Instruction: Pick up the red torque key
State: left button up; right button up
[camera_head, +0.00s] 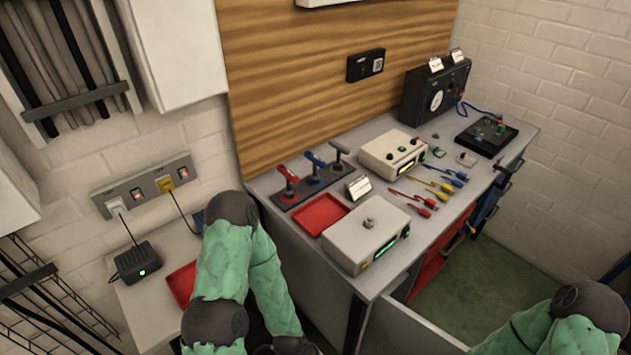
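The red torque key (288,184), with a T-shaped handle, stands upright at the left end of a dark rack (311,190) on the grey workbench. A blue key (315,161) and a grey key (340,151) stand beside it in the same rack. My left arm bends in front of the bench's left end. What seems to be the top of my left gripper (288,346) shows at the bottom edge, well below the red key; its fingers are out of frame. My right arm shows at the bottom right, and its gripper is out of view.
A red tray (321,214), a white box (366,233) and a small card (359,187) sit near the rack. A white meter (393,154), coloured leads (436,184) and a black unit (436,91) are farther right. A wooden panel rises behind the rack.

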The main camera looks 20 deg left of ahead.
aim_at(289, 192)
jog(key=l+u, duration=0.15)
jog(key=u, duration=0.25)
jog(key=l+u, duration=0.15)
jog(key=u, duration=0.3)
jog(key=l+u, duration=0.15)
jog(key=u, duration=0.25)
